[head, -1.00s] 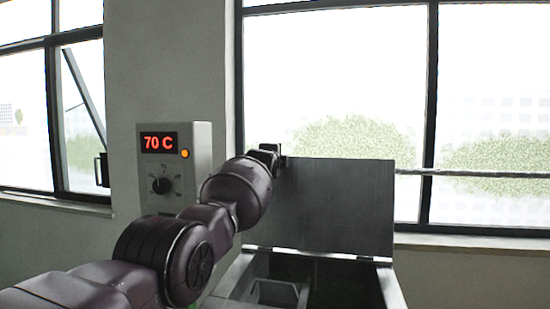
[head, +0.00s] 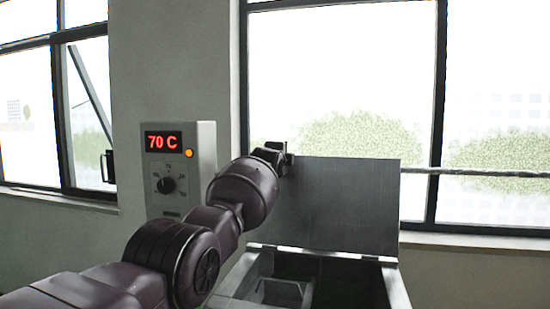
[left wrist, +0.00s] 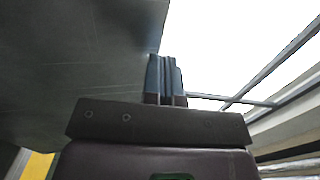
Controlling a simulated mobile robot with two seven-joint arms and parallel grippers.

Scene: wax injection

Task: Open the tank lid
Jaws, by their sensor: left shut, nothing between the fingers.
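The grey metal tank lid (head: 338,205) stands raised, close to upright, on its hinges along the tank's back edge in the head view. The tank (head: 393,286) is open below it, with a dark inside. My left gripper (head: 282,158) is at the lid's upper left corner. In the left wrist view its two fingers (left wrist: 165,78) are shut together with nothing between them, beside the edge of the lid (left wrist: 70,60). I cannot tell whether they touch the lid. My right gripper is not in view.
A control box (head: 180,170) on the wall left of the tank reads 70 C, with a dial and an orange light. A lighter tray-like part (head: 283,291) sits inside the tank. Windows (head: 345,80) and a sill are behind the lid.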

